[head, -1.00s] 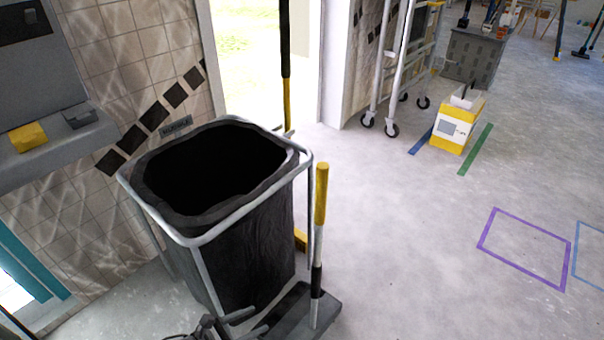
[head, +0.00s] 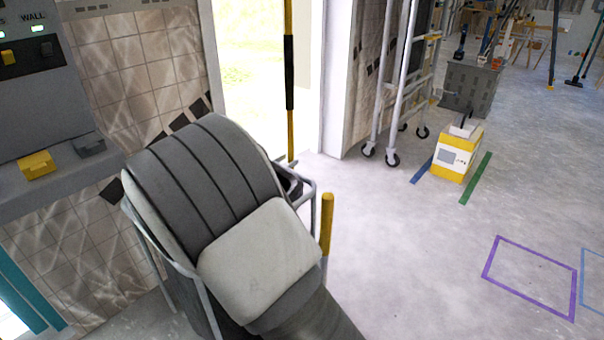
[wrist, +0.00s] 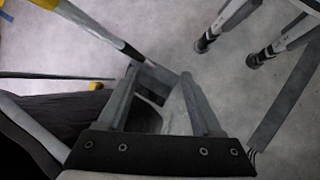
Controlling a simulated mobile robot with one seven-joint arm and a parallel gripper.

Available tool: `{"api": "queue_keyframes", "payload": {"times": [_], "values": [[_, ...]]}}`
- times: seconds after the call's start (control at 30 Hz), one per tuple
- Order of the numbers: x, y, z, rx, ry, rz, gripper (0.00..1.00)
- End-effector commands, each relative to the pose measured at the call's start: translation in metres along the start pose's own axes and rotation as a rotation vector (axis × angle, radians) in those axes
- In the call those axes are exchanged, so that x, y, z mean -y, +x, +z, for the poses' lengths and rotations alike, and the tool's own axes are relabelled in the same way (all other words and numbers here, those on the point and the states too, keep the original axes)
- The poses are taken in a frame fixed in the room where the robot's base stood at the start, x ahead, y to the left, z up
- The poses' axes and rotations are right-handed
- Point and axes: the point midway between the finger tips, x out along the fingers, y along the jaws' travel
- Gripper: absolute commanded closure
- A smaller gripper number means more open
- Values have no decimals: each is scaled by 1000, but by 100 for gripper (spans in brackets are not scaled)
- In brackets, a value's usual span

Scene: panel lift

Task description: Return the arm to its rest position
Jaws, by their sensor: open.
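My arm's grey and white link fills the lower middle of the head view and hides most of the bin. My gripper (wrist: 160,72) shows in the wrist view with its two grey fingers apart. A grey piece shows between and beyond the fingers; I cannot tell what it is, and no grip on it shows. The gripper itself is not visible in the head view. The bin's pale metal frame (head: 137,222) shows around the link, and its dark bag (wrist: 62,113) lies left of the fingers in the wrist view.
A yellow-topped pole (head: 327,222) stands right of the bin. A wall unit with a yellow switch (head: 37,165) is at left. A wheeled metal rack (head: 393,90) and yellow box (head: 457,153) stand farther back. The floor at right is mostly open, with a purple outline (head: 487,262).

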Motion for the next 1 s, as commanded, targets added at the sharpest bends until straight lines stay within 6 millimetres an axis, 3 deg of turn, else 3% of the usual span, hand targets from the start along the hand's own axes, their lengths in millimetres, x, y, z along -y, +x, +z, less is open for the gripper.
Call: {"api": "queue_keyframes", "payload": {"times": [0.2,0.5,0.77,1.0], "values": [[-25,-35,59,-139,222,-110,33],[-42,-71,143,-313,513,-211,33],[-39,-94,214,-456,763,-254,33],[-22,-107,272,-574,992,-257,33]]}}
